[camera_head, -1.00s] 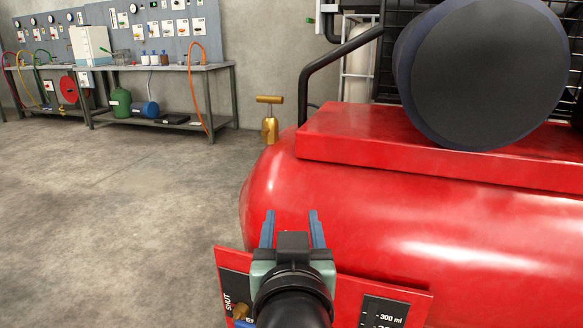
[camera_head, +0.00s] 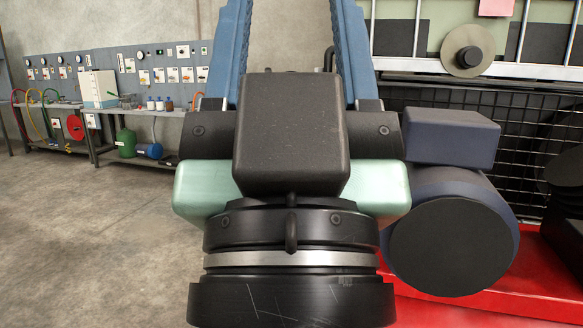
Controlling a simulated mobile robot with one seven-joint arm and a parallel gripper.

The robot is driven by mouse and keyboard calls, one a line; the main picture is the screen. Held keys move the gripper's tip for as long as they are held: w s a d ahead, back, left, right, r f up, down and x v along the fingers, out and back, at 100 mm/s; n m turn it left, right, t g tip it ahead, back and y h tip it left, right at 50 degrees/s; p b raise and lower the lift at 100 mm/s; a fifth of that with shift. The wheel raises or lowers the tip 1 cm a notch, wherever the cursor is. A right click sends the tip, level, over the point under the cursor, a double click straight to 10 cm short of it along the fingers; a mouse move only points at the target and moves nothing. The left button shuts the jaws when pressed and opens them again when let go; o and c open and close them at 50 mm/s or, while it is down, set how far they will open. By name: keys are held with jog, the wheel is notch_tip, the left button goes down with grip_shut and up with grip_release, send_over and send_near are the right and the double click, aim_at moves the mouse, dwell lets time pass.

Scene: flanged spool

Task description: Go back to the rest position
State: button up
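My gripper (camera_head: 290,25) fills the middle of the head camera view, close to the camera and pointing up. Its two blue fingers stand wide apart at the top of the picture, and their tips are cut off by the upper edge. I see nothing between the visible parts of the fingers. The gripper's body hides much of the centre of the scene. A grey flanged spool (camera_head: 459,51) with a dark hub shows at the upper right, by a white rail.
A red compressor tank (camera_head: 480,306) with a dark blue motor (camera_head: 432,180) stands at the lower right, in front of a black mesh guard (camera_head: 530,131). A workbench (camera_head: 140,163) with bottles stands at the back left. The concrete floor at left is clear.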

notch_tip(320, 180, up, 22)
jog(key=p, duration=2)
jog(key=shift+r, duration=0.2)
